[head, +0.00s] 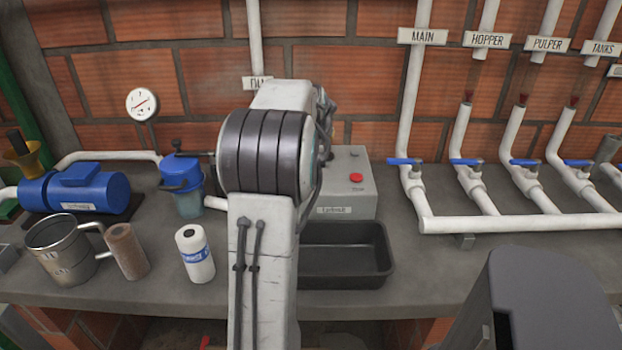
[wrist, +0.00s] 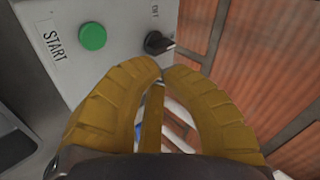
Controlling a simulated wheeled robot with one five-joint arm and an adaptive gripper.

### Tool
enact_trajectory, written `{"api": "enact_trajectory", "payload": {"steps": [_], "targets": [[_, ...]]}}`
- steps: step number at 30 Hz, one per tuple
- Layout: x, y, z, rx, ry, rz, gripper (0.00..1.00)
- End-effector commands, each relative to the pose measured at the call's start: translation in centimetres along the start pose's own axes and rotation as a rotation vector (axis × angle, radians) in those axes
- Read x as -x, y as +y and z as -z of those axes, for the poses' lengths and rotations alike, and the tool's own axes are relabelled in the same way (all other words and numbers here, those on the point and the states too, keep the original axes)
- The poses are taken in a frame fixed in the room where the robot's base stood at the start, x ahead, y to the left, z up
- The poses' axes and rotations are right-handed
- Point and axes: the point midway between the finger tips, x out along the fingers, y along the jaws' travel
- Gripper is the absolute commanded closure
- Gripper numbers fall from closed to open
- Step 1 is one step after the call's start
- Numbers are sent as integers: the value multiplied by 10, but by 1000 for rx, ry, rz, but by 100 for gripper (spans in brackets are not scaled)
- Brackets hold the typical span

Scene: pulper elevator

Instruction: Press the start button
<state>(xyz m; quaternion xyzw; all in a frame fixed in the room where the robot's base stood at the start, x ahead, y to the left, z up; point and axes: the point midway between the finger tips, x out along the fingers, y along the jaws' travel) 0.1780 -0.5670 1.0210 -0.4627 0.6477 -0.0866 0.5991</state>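The green round start button (wrist: 92,36) is on a light grey control box (wrist: 60,72) in the upper left of the wrist view, beside a label (wrist: 54,44) reading START. My gripper (wrist: 162,70) has yellow fingers whose tips meet or nearly meet, with nothing held between them. The tips are below and right of the green button in the picture, apart from it, and closer to a black knob (wrist: 158,42). In the head view the control box (head: 345,200) shows a red button (head: 356,177). My arm hides the green button and my gripper there.
A dark tray (head: 343,276) stands in front of the box. A blue-topped filter (head: 183,185), a blue pump (head: 80,190), a steel jug (head: 62,255) and two rolls are at left. White pipes with blue-handled valves (head: 467,162) are at right. A brick wall stands behind.

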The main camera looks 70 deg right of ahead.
Motion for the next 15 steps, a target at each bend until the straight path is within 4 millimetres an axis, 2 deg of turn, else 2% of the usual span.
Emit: {"api": "enact_trajectory", "payload": {"steps": [15], "targets": [[-43, 41, -17, 0, 0, -1, 100]]}}
